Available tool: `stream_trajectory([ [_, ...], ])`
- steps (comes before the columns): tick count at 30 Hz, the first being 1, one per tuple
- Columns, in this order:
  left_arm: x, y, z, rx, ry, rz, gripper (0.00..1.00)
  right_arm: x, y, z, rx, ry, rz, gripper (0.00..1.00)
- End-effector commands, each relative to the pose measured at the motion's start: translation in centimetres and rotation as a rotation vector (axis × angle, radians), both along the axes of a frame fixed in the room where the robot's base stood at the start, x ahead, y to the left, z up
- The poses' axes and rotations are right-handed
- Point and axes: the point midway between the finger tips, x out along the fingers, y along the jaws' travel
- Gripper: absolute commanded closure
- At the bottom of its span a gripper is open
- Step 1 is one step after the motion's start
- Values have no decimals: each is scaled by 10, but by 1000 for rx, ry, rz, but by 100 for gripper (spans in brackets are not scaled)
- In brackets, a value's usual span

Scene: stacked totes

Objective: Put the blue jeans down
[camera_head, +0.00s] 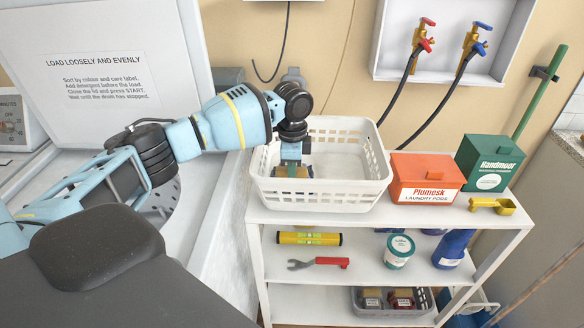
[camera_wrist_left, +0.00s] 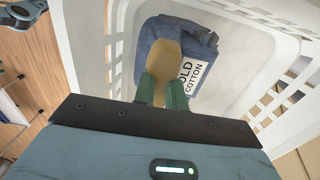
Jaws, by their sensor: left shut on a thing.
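The blue jeans (camera_wrist_left: 204,42) are a folded dark-blue bundle with a white label reading "COLD COTTON" in the left wrist view. They are inside the white laundry basket (camera_wrist_left: 262,100), which stands on top of the shelf unit in the head view (camera_head: 318,197). My left gripper (camera_wrist_left: 164,88) reaches down into the basket, its green fingers shut on the jeans. A tan patch shows at the fingers. In the head view the gripper (camera_head: 293,172) is low in the basket and hides most of the jeans. I cannot tell whether they touch the basket floor.
An orange laundry pods box (camera_head: 426,178), a green box (camera_head: 488,163) and a yellow scoop (camera_head: 492,205) stand right of the basket on the white shelf unit (camera_head: 390,220). A washer with its lid up (camera_head: 105,75) is at left. The basket's right part looks empty.

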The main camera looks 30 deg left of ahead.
Motion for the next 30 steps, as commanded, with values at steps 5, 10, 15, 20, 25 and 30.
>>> stream_trajectory([
  [5,0,0,1,0,-1,0,66,0,-2,0,-5,-1,5,64],
  [10,0,0,1,0,-1,0,66,0,-3,0,-7,-1,9,64],
  [15,0,0,3,0,-1,1,66,-1,-3,-1,-8,0,10,64],
  [20,1,0,18,-1,-4,1,66,-2,-3,-2,-7,3,9,64],
  [25,1,0,52,-2,-6,0,66,0,-2,0,-6,0,7,64],
  [30,1,-1,88,-3,-5,-1,66,1,0,1,-1,-3,2,64],
])
